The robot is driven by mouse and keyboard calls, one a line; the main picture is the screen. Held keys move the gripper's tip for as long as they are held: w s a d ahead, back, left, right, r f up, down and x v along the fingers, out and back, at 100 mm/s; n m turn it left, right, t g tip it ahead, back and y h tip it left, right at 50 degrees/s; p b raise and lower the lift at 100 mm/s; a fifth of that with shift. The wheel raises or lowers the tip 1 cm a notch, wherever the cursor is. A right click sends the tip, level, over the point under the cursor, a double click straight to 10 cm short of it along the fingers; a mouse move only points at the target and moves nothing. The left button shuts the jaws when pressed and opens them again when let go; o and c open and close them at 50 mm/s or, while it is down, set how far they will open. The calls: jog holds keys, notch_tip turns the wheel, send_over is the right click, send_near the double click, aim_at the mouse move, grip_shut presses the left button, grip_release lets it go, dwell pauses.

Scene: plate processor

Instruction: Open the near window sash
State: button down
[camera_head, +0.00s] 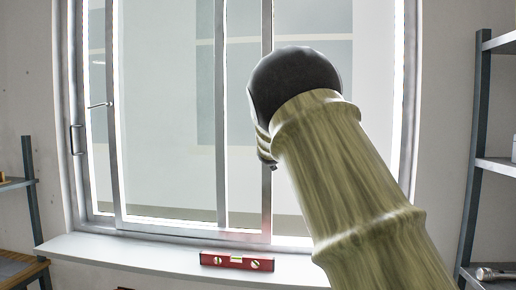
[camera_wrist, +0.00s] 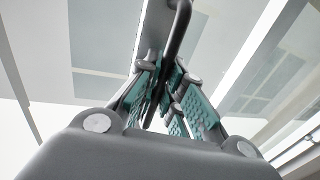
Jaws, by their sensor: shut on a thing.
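The window sash (camera_head: 115,160) is a grey-framed glass panel in a large window in the head view. Its bottom rail runs just above the sill, and its right stile (camera_head: 267,205) stands beside my arm. In the wrist view a dark bar handle (camera_wrist: 180,32) is fixed to a light grey stile (camera_wrist: 155,22). My gripper (camera_wrist: 166,84), with teal-padded fingers, is shut on this handle. In the head view my arm hides the fingers and the gripped handle. Another dark handle (camera_head: 76,140) sits on the window's left side, apart from my gripper.
A white sill (camera_head: 130,252) runs below the window, with a red spirit level (camera_head: 237,261) lying on it. Shelves stand at the right (camera_head: 478,150) and the left (camera_head: 35,200). My arm covers the right part of the window.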

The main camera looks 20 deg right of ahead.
jog(key=shift+w+a, duration=0.1)
jog(key=shift+r, duration=0.1)
jog(key=c, duration=1.5)
grip_release()
jog(key=shift+d, duration=0.25)
jog(key=shift+a, duration=0.2)
jog(key=v, duration=1.2)
jog(key=shift+d, duration=0.15)
